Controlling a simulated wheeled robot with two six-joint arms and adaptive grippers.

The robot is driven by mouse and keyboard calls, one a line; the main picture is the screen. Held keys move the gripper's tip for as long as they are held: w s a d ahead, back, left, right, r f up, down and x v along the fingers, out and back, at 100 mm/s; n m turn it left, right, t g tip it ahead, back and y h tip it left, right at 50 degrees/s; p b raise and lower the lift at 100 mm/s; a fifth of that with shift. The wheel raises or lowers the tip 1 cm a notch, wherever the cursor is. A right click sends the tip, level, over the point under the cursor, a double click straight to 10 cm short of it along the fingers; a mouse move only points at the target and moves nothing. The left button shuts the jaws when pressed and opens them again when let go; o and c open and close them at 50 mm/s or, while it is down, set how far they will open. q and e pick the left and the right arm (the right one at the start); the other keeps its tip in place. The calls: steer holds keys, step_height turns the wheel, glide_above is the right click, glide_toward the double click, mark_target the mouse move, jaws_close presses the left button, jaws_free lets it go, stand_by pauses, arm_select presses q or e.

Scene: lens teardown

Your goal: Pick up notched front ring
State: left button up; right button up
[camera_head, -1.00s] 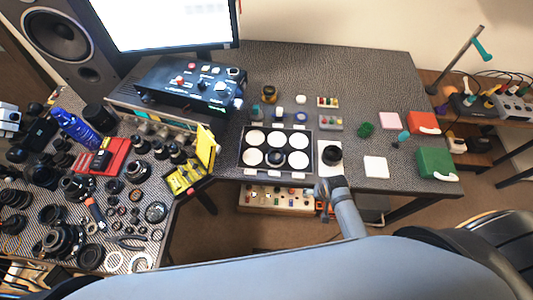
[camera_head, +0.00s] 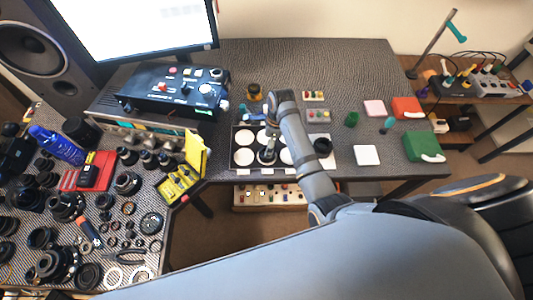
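My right arm reaches in from the bottom right. Its gripper (camera_head: 268,154) points down into the front middle well of the black tray (camera_head: 233,135). The fingers are small and partly hidden, so I cannot tell if they are open or shut. A dark round part was in that well earlier; the gripper now covers most of it. A black ring-shaped lens part (camera_head: 323,147) stands on the white pad to the right of the tray. I cannot make out a notch on either part, so I cannot tell which is the notched front ring. My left gripper is not in view.
The black control box (camera_head: 178,90) and monitor stand behind left. A yellow open case (camera_head: 185,175) is left of the tray. Many lens parts crowd the left table. A white square (camera_head: 367,155), green box (camera_head: 424,147) and red box (camera_head: 406,107) lie right.

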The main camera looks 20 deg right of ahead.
steer(key=f, duration=0.3)
steer(key=shift+w+a+f, duration=0.2)
steer(key=shift+a+f, duration=0.1)
steer(key=shift+f, duration=0.1)
steer(key=f, duration=0.5)
steer(key=shift+w+f, duration=0.1)
steer(key=shift+w, duration=0.2)
steer(key=shift+c, duration=0.4)
steer(key=c, duration=1)
